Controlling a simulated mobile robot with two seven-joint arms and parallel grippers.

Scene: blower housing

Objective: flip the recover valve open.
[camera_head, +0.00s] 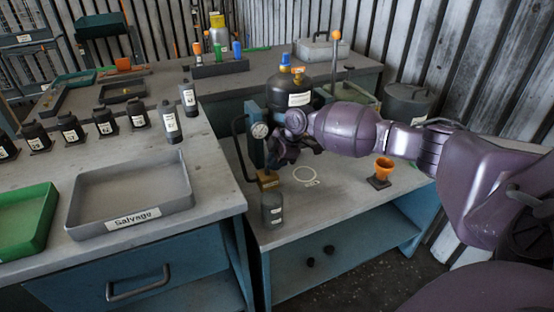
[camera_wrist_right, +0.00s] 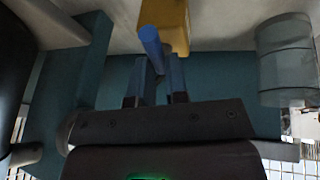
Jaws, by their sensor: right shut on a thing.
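A teal stand (camera_head: 255,135) with a round gauge (camera_head: 260,131) and a black hose stands on the lower bench. My right gripper (camera_head: 284,155) is beside this stand, partly hidden by my own wrist. In the right wrist view, its two fingers (camera_wrist_right: 158,84) are shut on a blue handle (camera_wrist_right: 151,45), which looks like the recover valve's lever. A yellow block (camera_wrist_right: 166,22) is just beyond the handle; a tan-yellow block (camera_head: 268,180) shows at the stand's foot. In the head view the handle is hidden, and I cannot tell the valve's position. My left gripper is out of view.
A dark tank (camera_head: 289,92) stands behind my right wrist. A grey canister (camera_head: 272,210) stands in front of the stand. An orange cup (camera_head: 383,168) sits at the right. A grey Salvage tray (camera_head: 130,196) is on the left bench. The bench around the white ring (camera_head: 306,175) is clear.

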